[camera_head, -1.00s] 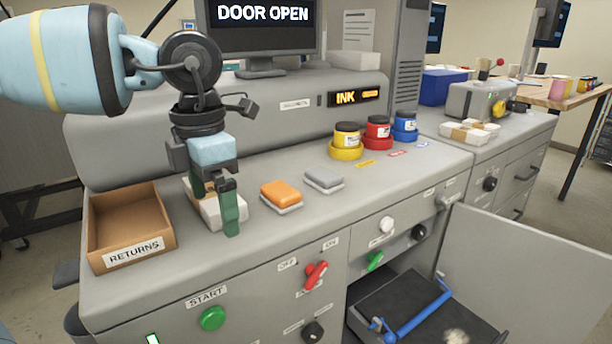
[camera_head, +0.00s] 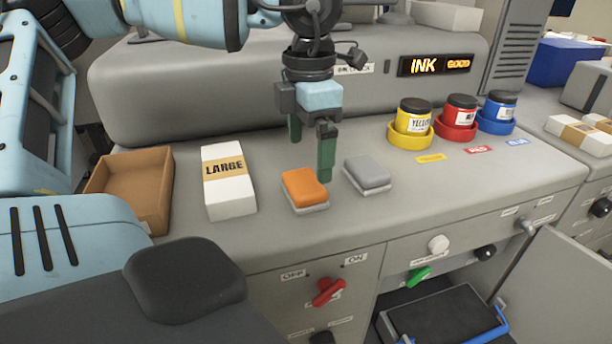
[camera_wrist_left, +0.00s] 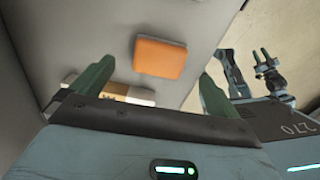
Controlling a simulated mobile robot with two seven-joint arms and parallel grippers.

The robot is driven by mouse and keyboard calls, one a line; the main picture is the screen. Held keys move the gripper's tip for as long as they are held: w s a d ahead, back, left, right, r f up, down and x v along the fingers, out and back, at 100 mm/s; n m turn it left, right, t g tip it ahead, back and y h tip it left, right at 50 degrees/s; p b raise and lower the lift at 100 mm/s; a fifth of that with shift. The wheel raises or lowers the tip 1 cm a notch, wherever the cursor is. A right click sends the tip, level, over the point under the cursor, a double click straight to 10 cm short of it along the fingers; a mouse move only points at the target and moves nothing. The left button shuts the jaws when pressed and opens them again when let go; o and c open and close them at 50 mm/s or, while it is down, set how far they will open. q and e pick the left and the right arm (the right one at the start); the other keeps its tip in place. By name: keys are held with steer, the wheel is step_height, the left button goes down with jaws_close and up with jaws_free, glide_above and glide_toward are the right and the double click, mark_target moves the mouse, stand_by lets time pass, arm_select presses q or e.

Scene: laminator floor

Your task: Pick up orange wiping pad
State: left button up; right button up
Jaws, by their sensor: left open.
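The orange wiping pad (camera_head: 304,187) lies on a pale base on the grey counter, left of a similar grey pad (camera_head: 367,172). My left gripper (camera_head: 311,158) is open and empty, with its green fingers pointing down just above and behind the orange pad. In the head view one finger overlaps the pad's right edge. In the left wrist view the orange pad (camera_wrist_left: 160,58) shows ahead, between the open fingers (camera_wrist_left: 150,84) and apart from them.
A white box marked LARGE (camera_head: 228,184) and a brown tray (camera_head: 138,180) stand to the left. Yellow (camera_head: 411,122), red (camera_head: 458,117) and blue ink pots (camera_head: 498,112) stand at the right. A lower door (camera_head: 560,290) hangs open. The counter's front strip is clear.

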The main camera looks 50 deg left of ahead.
mark_target(304, 181)
arm_select(q)
steer(key=shift+f, duration=0.55)
steer(key=shift+w+f, duration=0.1)
steer(key=shift+f, duration=0.25)
steer(key=shift+s+f+p, duration=0.25)
steer(key=shift+f+p, duration=0.05)
steer(key=shift+f, duration=0.1)
steer(key=f, duration=0.3)
steer(key=shift+s+a+p, duration=0.15)
steer(key=shift+s+p, duration=0.1)
steer(key=shift+p, duration=0.15)
steer(key=shift+f, duration=0.6)
arm_select(e)
steer(key=shift+w+d+r+t, duration=0.1)
steer(key=shift+w+r+t, duration=0.2)
steer(key=shift+w+r, duration=0.75)
arm_select(q)
steer(key=c, duration=1)
steer(key=shift+c, duration=0.2)
arm_select(e)
steer(key=shift+s, duration=0.1)
